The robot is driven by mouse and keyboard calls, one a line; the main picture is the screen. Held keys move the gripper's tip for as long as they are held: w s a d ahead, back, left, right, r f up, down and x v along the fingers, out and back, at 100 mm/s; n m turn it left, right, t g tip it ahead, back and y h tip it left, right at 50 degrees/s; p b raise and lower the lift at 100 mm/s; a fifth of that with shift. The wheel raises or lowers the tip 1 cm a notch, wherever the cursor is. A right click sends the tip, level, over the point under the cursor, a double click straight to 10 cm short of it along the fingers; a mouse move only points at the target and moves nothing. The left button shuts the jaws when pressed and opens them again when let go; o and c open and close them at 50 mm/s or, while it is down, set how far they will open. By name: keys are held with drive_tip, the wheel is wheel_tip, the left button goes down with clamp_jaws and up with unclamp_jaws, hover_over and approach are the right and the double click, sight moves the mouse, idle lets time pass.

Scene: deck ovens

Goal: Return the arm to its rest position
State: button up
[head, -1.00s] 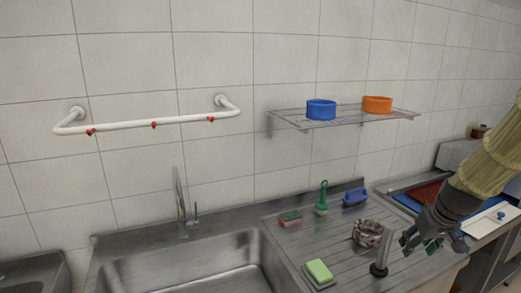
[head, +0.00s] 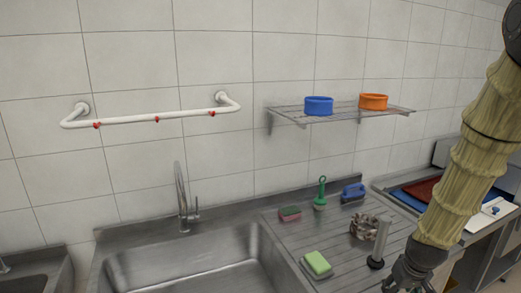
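My gripper (head: 400,284) is at the bottom right of the head view, at the end of my arm in a yellowish ribbed cover. Its fingers are partly cut off by the lower picture edge, so I cannot tell whether they are open or shut. It is near the right front part of the metal drainboard (head: 300,238), just right of an upright grey cylinder (head: 381,240) on a dark foot. I see no held thing.
A brown patterned ring-shaped item (head: 362,227), green sponge (head: 317,263), red-green sponge (head: 290,214), green brush (head: 320,194) and blue brush (head: 353,192) stand on the drainboard. The sink (head: 190,270) is left. A wire shelf (head: 340,113) and wall rail (head: 150,118) are above.

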drive_tip(key=s+a+f+g+b, duration=0.1)
drive_tip(key=s+a+f, duration=0.4)
drive_tip(key=f, duration=0.5)
drive_tip(key=s+a+f+g+b, duration=0.1)
drive_tip(key=s+a+f, duration=0.1)
drive_tip(key=s+f, duration=0.7)
drive_tip(key=s+a+f, duration=0.4)
drive_tip(key=s+f, duration=0.2)
drive_tip(key=s, duration=0.3)
drive_tip(key=s+a+f+g+b, duration=0.1)
drive_tip(key=s+a+f, duration=0.4)
drive_tip(key=s, duration=0.4)
drive_tip(key=shift+f+y, duration=0.4)
drive_tip(key=shift+f, duration=0.45)
